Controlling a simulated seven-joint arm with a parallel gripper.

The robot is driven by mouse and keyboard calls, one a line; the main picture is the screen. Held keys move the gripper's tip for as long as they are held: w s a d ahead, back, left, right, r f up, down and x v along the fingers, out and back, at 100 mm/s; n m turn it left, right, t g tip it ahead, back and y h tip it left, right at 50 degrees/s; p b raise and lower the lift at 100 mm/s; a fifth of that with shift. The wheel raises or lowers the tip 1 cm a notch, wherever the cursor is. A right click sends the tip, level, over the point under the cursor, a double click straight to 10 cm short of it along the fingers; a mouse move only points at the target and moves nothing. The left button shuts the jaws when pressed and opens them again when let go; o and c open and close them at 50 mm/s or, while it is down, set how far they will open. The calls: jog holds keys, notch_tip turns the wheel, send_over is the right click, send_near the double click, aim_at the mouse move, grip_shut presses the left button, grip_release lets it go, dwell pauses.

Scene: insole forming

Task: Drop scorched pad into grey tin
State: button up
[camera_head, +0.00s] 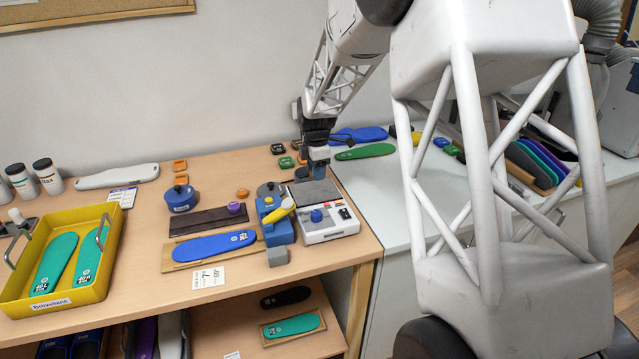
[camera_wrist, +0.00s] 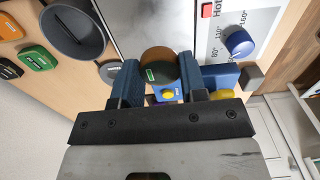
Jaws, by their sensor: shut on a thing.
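My gripper (camera_head: 318,160) is above the far end of the heating unit in the head view. In the wrist view its two blue fingers (camera_wrist: 158,76) are shut on a round, dark brown pad (camera_wrist: 158,64) with a small green mark. In the head view the pad cannot be made out. The grey tin (camera_wrist: 78,32) is a round, dark grey, open vessel at the upper left of the wrist view, apart from the pad.
The heating unit (camera_head: 330,228) with a blue knob stands below and in front of my gripper. A blue pot (camera_head: 181,199) stands left of the tin. Small orange and green pieces (camera_wrist: 20,53) lie beside the tin. A yellow tray (camera_head: 60,302) holds green insoles.

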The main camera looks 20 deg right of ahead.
jog(key=w+d, duration=0.2)
jog(key=w, duration=1.1)
jog(key=shift+d+f, duration=0.4)
jog(key=shift+f, duration=0.05)
jog(key=shift+s+f, duration=0.1)
jog(key=shift+f, duration=2.9)
jog(key=o, duration=1)
jog(key=shift+c, duration=0.2)
notch_tip(320, 180, up, 8)
